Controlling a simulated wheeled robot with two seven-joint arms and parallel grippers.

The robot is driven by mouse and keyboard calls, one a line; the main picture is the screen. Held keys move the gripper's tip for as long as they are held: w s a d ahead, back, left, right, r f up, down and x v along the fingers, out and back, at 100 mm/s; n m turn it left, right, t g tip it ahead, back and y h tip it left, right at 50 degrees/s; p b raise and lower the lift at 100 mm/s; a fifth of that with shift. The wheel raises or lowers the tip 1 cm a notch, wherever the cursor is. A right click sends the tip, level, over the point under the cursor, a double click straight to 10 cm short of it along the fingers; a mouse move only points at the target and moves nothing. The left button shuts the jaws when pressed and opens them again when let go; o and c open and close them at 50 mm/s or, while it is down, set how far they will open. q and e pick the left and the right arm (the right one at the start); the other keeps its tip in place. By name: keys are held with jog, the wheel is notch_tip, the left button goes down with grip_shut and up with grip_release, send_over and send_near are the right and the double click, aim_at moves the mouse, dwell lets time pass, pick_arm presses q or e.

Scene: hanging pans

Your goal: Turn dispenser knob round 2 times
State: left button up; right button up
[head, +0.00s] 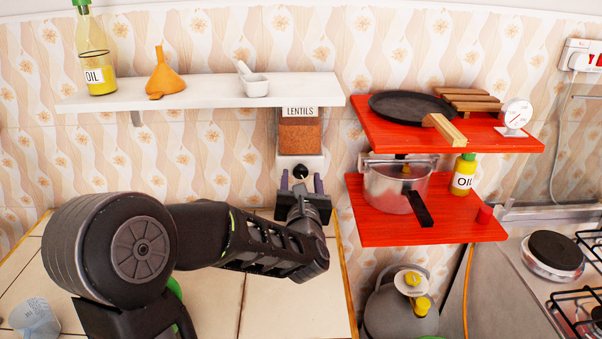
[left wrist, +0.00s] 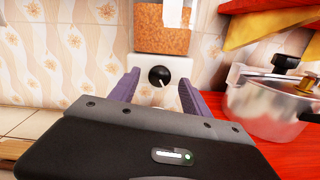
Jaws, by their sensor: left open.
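The lentils dispenser (head: 300,133) hangs on the wall under the white shelf, with a clear bin of orange-brown lentils above a white base. Its black round knob (head: 300,171) sits on the front of the base. In the left wrist view the knob (left wrist: 159,76) shows a white pointer line, and the lentil bin (left wrist: 162,27) is above it. My left gripper (head: 302,184) is open just in front of and slightly below the knob. In the left wrist view its purple fingers (left wrist: 156,92) stand apart on either side of the knob, with nothing visible between them. My right gripper is not in view.
The white shelf (head: 215,93) above holds an oil bottle (head: 97,55), an orange funnel (head: 163,76) and a small white mortar (head: 253,84). Red shelves (head: 380,222) on the right hold a pressure cooker (head: 392,187) and a pan (head: 405,106). The tiled counter (head: 285,290) below is mostly clear.

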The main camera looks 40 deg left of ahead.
pick_arm(q)
jog(key=shift+w+a, duration=0.5)
jog(key=shift+w, duration=0.05)
grip_shut()
